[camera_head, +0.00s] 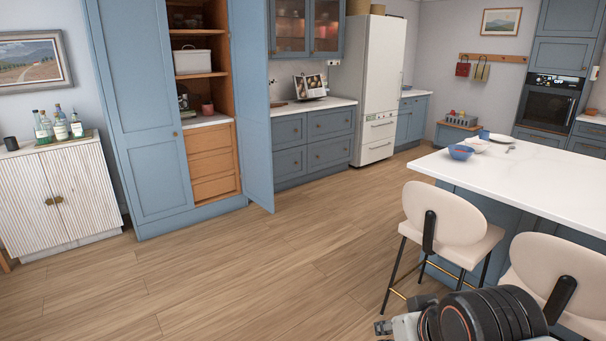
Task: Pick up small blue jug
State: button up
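A small blue vessel (483,134), which may be the small blue jug, stands on the far left part of the white island top. It is too small in the picture for me to make out a spout or handle. Part of my arm shows at the bottom right edge, in front of the stools. What looks like the end of my gripper (384,328) shows at the bottom edge, far from the blue vessel. The frame cuts it off, so its opening and anything in it are hidden.
On the island (540,178) are a blue bowl (461,153) and a white bowl (476,145). Cream stools (452,222) stand along its near side. A tall cupboard has its blue door (250,110) open. A white cabinet (60,195) holds bottles. The wooden floor (250,270) is clear.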

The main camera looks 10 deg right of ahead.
aim_at(483, 134)
jog(key=i+j+u, duration=0.2)
jog(key=i+u, duration=0.2)
jog(key=i, duration=0.55)
jog(key=i+l+u, duration=0.1)
jog(key=i+u, duration=0.3)
jog(key=i, duration=0.5)
jog(key=i+l+z, duration=0.25)
jog(key=i+z, duration=0.2)
jog(key=i, duration=0.3)
jog(key=i+z, duration=0.5)
jog(key=i, duration=0.3)
jog(key=i+j+z, duration=0.45)
jog(key=i, duration=0.3)
jog(key=l, duration=0.1)
